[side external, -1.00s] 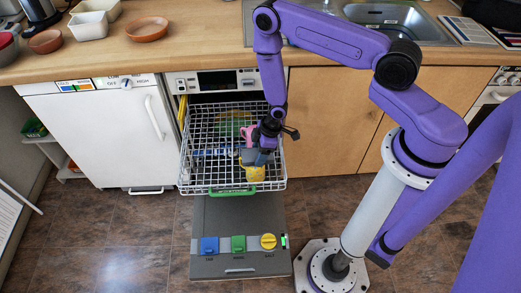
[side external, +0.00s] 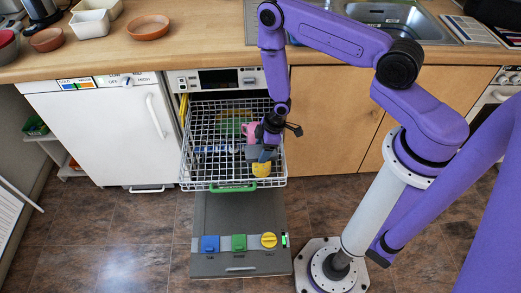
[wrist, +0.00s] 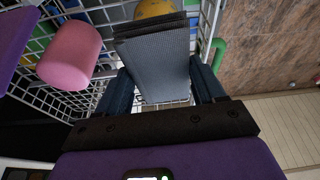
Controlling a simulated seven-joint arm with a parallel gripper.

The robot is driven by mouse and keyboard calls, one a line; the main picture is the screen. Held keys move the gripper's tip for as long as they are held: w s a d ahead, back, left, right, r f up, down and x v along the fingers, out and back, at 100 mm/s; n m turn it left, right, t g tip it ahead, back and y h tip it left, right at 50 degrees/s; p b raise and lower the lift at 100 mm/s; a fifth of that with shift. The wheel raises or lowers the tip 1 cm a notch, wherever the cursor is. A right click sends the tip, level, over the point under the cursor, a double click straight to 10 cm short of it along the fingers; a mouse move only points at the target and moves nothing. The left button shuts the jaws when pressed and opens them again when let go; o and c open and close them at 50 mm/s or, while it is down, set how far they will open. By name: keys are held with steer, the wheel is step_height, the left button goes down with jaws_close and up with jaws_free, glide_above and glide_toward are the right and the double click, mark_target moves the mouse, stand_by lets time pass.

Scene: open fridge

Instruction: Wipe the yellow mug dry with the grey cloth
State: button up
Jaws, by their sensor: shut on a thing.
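The yellow mug (side external: 261,170) is in the front right of the pulled-out white wire rack (side external: 205,145). It also shows at the top of the wrist view (wrist: 154,9), mostly hidden behind the cloth. My gripper (wrist: 155,88) is shut on the grey cloth (wrist: 157,55), which hangs folded between the two fingers. In the side view my gripper (side external: 264,153) is just above and behind the mug. The cloth is at the mug's side in the wrist view; I cannot tell whether they touch.
A pink mug or cup (side external: 249,130) stands in the rack beside my gripper, and shows close on the left in the wrist view (wrist: 70,55). The open dishwasher door (side external: 238,218) lies below. The counter (side external: 190,40) holds bowls and a sink.

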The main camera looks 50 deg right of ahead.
mark_target(256, 156)
steer(key=shift+s+a+r, duration=0.1)
steer(key=shift+a, duration=1.5)
steer(key=shift+w+d, duration=0.2)
steer(key=shift+d, duration=1.4)
steer(key=shift+s+a, duration=0.2)
steer(key=shift+a, duration=1.35)
steer(key=shift+w+d, duration=0.15)
steer(key=shift+d, duration=1.45)
steer(key=shift+r, duration=2.9)
steer(key=shift+r, duration=1.5)
